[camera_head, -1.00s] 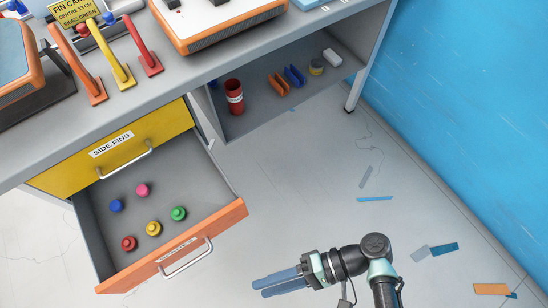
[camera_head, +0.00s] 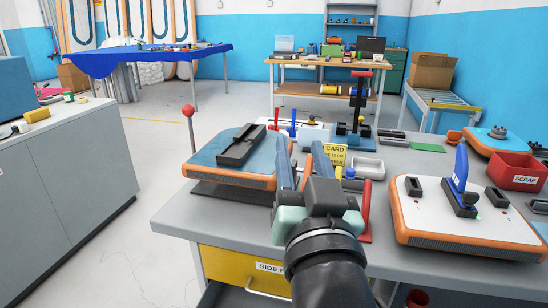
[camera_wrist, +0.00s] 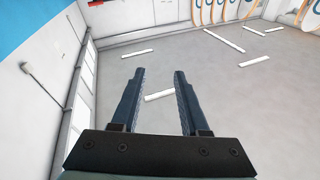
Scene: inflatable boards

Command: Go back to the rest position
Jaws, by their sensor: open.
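My gripper (camera_head: 302,150) is raised above the grey workbench (camera_head: 190,215) in the head view, its two blue fingers pointing up and away. In the wrist view my gripper (camera_wrist: 160,72) is open, with nothing between the fingers. It hides part of the bench top behind it. The yellow drawer front (camera_head: 228,268) labelled for side fins is below the bench edge, partly behind my arm. Whether the lower drawer stands open cannot be told from this view.
An orange-edged blue board (camera_head: 232,180) lies left of my gripper. A white board (camera_head: 440,232) with a blue fin and a red scrap bin (camera_head: 517,172) stand to the right. A grey cabinet (camera_head: 75,170) is at far left, with clear floor (camera_head: 155,160) between.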

